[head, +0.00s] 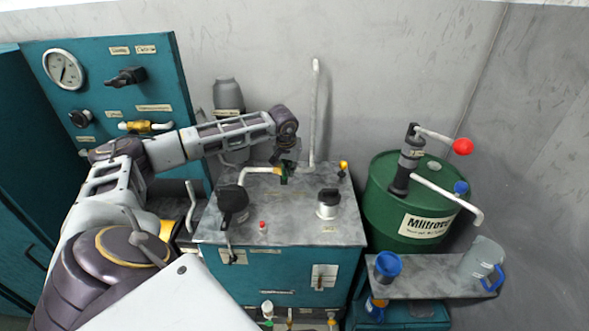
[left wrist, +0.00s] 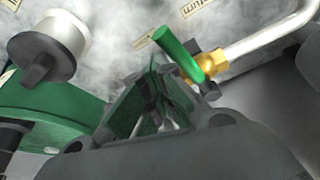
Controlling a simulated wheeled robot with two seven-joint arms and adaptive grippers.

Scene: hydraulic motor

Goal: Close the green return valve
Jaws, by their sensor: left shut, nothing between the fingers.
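The green return valve handle (left wrist: 180,52) stands on a brass fitting (left wrist: 205,66) at the end of a pale pipe (left wrist: 265,38) in the left wrist view. In the head view the green valve (head: 284,179) is small, at the end of the bent pipe (head: 258,171) on the metal tank top. My left gripper (head: 287,162) reaches down over it from behind. In the left wrist view its shut, empty fingers (left wrist: 158,92) are close beside the handle. I cannot tell whether they touch it. My right gripper is not in view.
A tall pale pipe (head: 315,115) rises behind. A green drum (head: 385,210) with a hand pump is at right. A shelf (head: 435,284) holds a blue cup and a jug.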

